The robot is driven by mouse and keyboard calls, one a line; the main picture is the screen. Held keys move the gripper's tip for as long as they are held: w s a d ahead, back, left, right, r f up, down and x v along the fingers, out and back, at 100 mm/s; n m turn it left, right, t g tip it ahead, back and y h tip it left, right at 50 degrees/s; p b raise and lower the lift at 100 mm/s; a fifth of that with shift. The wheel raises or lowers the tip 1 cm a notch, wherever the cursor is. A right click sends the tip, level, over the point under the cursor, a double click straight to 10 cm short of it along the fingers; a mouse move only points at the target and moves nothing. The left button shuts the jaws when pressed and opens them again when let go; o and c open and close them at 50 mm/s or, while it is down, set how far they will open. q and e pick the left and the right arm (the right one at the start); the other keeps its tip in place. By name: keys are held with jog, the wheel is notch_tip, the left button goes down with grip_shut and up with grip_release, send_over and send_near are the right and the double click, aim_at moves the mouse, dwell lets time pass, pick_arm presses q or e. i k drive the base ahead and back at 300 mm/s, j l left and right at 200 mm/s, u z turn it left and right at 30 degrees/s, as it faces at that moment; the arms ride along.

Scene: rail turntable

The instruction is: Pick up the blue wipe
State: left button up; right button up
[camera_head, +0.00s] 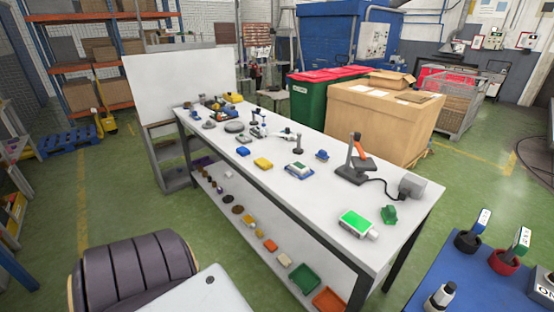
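A small flat blue piece (243,151) lies on the white table near its front left edge; it may be the blue wipe, but it is too small to be sure. Another small blue item (321,155) sits further right on the table, near the back edge, and looks more like a solid block. A yellow piece (263,163) lies between them, nearer the front edge. Neither of my grippers shows in this view.
The long white table (335,188) carries many small parts. A black stand with an orange lever (356,160) and a green-topped device (357,223) occupy its right end. A lower shelf holds trays. A dark ribbed padded shape (135,268) fills the lower left. A blue surface (490,285) is lower right.

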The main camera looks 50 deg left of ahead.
aim_at(242, 151)
jog(key=u, duration=0.95)
